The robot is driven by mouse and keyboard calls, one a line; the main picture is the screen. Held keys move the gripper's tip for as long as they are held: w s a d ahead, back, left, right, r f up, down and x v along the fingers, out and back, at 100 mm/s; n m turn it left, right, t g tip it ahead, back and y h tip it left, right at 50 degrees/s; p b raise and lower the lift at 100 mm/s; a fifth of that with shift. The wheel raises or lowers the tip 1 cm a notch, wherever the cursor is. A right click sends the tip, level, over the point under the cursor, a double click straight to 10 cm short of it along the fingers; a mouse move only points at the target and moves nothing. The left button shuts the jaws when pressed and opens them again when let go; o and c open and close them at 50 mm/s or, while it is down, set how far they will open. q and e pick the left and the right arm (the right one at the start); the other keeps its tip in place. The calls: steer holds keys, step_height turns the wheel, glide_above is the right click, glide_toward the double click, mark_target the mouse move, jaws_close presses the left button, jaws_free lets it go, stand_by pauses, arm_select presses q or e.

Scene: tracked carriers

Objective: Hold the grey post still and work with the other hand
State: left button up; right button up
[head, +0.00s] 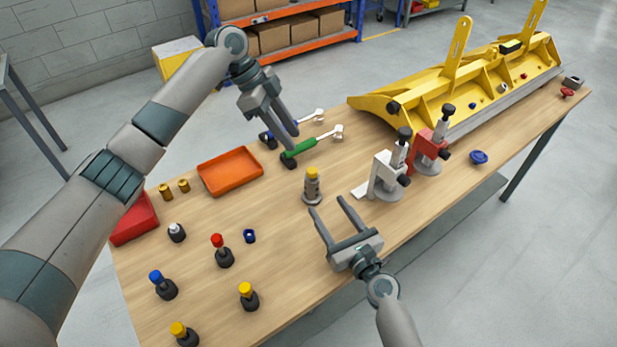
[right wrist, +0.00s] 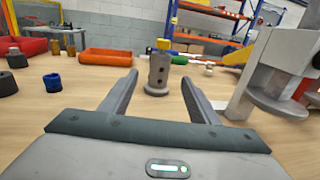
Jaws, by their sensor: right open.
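The grey post (head: 312,188) stands upright on the table with a yellow top and a wider round foot. The right wrist view shows the post (right wrist: 157,76) upright, with holes in its side, ahead of the open fingers. My right gripper (head: 326,204) is open and empty, just in front of the post on the near side, its fingers pointing at it. My left gripper (head: 290,142) hangs beyond the post, up and to the left, apart from it and close to the green-handled tool (head: 306,146). The gap between its fingers is unclear.
A white clamp stand (head: 384,173) and a red one (head: 428,150) stand right of the post. An orange tray (head: 230,171) lies left. Several black-based pieces with coloured tops stand front left. A long yellow carrier (head: 440,90) fills the back right.

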mark_target(306, 176)
steer(key=x, duration=1.2)
steer(key=shift+w+a+r, duration=0.15)
steer(key=shift+w+a, duration=0.25)
steer(key=shift+w, duration=0.1)
steer(key=shift+w+a, duration=0.15)
steer(key=shift+w, duration=0.4)
steer(key=shift+w, duration=0.1)
